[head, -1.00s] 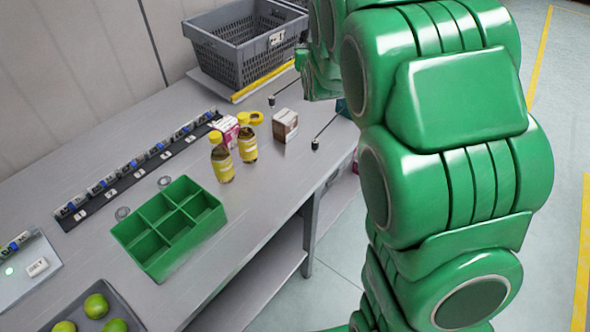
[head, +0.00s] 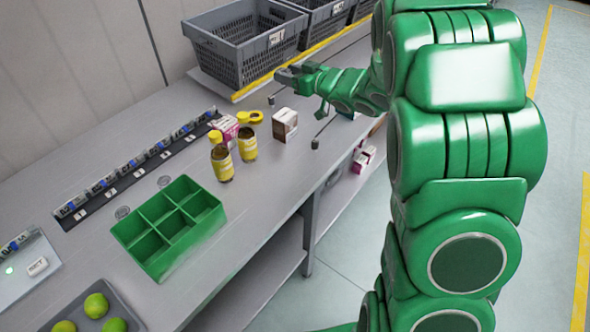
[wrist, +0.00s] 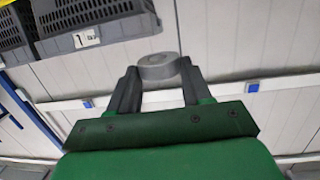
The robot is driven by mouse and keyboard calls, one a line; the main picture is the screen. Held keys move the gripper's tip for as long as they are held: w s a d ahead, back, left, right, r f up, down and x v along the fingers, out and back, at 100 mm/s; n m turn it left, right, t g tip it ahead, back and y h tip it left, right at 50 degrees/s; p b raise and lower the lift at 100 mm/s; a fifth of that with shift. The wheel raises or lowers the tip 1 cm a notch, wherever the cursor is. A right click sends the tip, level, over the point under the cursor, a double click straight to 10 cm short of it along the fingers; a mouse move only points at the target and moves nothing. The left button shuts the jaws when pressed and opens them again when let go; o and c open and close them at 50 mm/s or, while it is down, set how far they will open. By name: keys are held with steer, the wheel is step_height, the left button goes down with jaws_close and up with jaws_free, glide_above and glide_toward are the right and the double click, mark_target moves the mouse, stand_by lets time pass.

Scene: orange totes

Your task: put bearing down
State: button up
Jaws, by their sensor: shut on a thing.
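The bearing (wrist: 157,62) is a thick grey ring in the wrist view. My gripper (wrist: 158,76) is shut on it, with one dark finger on each side. In the head view my gripper (head: 284,76) is above the far part of the workbench (head: 262,205), in front of the grey crate. It points left. The bearing is too small there to tell clearly from the fingers.
Grey crates (head: 240,62) stand along the back behind a yellow strip. Two yellow-labelled bottles (head: 247,148), a white-and-brown box (head: 285,124) and a green divided tray (head: 168,228) stand nearer. Dark rods stick out by the bench's right edge. Bare bench lies right of the green tray.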

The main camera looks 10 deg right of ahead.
steer(key=s+d+f+n+g+y, duration=0.1)
steer(key=s+f+n+g+y, duration=0.1)
steer(key=s, duration=0.7)
steer(key=s+d+f+n+g+y, duration=0.1)
steer(key=s+f+n+g, duration=0.3)
steer(key=s, duration=0.5)
steer(key=s+d+f+n+g+y, duration=0.1)
steer(key=s+f+n+g+y, duration=0.1)
steer(key=s+g, duration=0.4)
steer(key=s+f+n, duration=0.1)
steer(key=s, duration=0.2)
steer(key=shift+s+d+n+y, duration=0.15)
steer(key=shift+s+n+y, duration=0.15)
steer(key=shift+s+n, duration=0.1)
steer(key=shift+w, duration=0.1)
glide_above(303, 169)
steer(key=s, duration=0.2)
step_height(303, 169, down, 8)
steer(key=shift+r, duration=0.1)
steer(key=shift+w+f, duration=0.8)
steer(key=shift+f, duration=0.15)
steer(key=shift+w+f, duration=0.2)
steer(key=shift+f, duration=1.3)
steer(key=shift+f, duration=0.15)
